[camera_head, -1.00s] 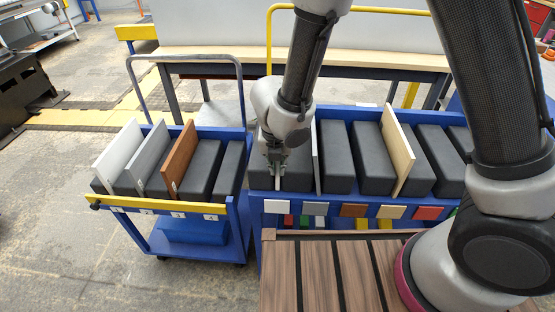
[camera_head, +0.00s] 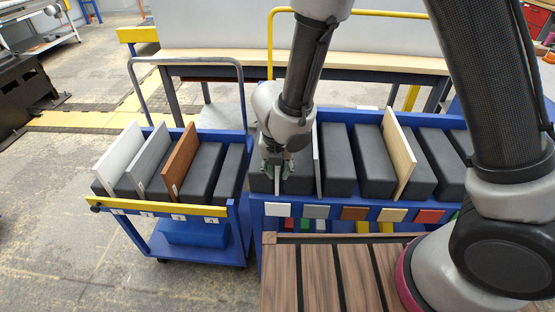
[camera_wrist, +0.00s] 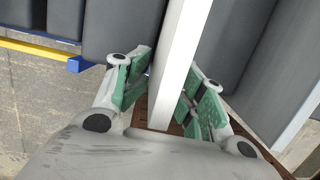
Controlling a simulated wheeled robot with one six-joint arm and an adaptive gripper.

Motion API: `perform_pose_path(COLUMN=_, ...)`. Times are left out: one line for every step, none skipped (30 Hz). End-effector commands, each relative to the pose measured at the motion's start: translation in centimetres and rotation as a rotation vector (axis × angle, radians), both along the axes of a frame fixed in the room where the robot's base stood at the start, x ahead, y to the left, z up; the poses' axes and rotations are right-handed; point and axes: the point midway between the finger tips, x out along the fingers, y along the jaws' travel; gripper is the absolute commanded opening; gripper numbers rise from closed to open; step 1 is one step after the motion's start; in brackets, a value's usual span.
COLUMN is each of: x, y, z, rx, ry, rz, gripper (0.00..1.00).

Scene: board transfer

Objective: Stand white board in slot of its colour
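A white board (camera_head: 277,180) stands edge-on in the blue rack, in the slot above the white label (camera_head: 278,210). In the wrist view the white board (camera_wrist: 178,60) runs between the green finger pads. My gripper (camera_head: 277,168) is over its near top edge with fingers spread to either side. In the wrist view my gripper (camera_wrist: 168,95) is open, with a small gap beside the board. The lower edge of the board in the slot is hidden.
The blue rack (camera_head: 330,208) also holds a grey board (camera_head: 316,160) and a beige board (camera_head: 400,155) between dark blocks. A blue cart (camera_head: 200,255) at left holds a white board (camera_head: 118,160), a grey board (camera_head: 150,160) and a brown board (camera_head: 180,160).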

Motion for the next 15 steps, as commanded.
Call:
perform_pose_path(x=-0.1, y=0.0, z=0.2, rx=-0.001, ry=0.000, rz=0.001, gripper=0.35)
perform_pose_path(x=-0.1, y=0.0, z=0.4, rx=-0.001, ry=-0.002, rz=0.001, gripper=0.35)
perform_pose_path(x=-0.1, y=0.1, z=0.7, rx=0.000, ry=-0.004, rz=0.001, gripper=0.35)
perform_pose_path(x=-0.1, y=0.1, z=1.1, rx=0.001, ry=-0.006, rz=0.000, gripper=0.35)
perform_pose_path(x=-0.1, y=0.2, z=1.4, rx=0.000, ry=-0.008, rz=0.000, gripper=0.35)
perform_pose_path(x=-0.2, y=0.2, z=1.8, rx=0.000, ry=-0.008, rz=0.001, gripper=0.35)
perform_pose_path(x=-0.3, y=0.2, z=2.2, rx=0.002, ry=-0.007, rz=0.001, gripper=0.35)
perform_pose_path(x=-0.4, y=0.3, z=2.6, rx=0.004, ry=-0.006, rz=0.001, gripper=0.35)
perform_pose_path(x=-0.6, y=0.3, z=3.0, rx=0.004, ry=-0.003, rz=0.001, gripper=0.35)
perform_pose_path(x=-0.6, y=0.4, z=3.7, rx=0.005, ry=-0.007, rz=0.000, gripper=0.35)
perform_pose_path(x=-0.7, y=0.4, z=4.4, rx=0.005, ry=-0.009, rz=0.001, gripper=0.35)
perform_pose_path(x=-0.9, y=0.4, z=5.2, rx=0.005, ry=-0.008, rz=0.001, gripper=0.35)
perform_pose_path(x=-1.1, y=0.5, z=5.7, rx=0.005, ry=-0.007, rz=0.002, gripper=0.35)
perform_pose_path(x=-1.3, y=0.5, z=6.2, rx=0.007, ry=-0.003, rz=0.002, gripper=0.35)
perform_pose_path(x=-1.4, y=0.5, z=7.3, rx=0.006, ry=-0.008, rz=0.002, gripper=0.35)
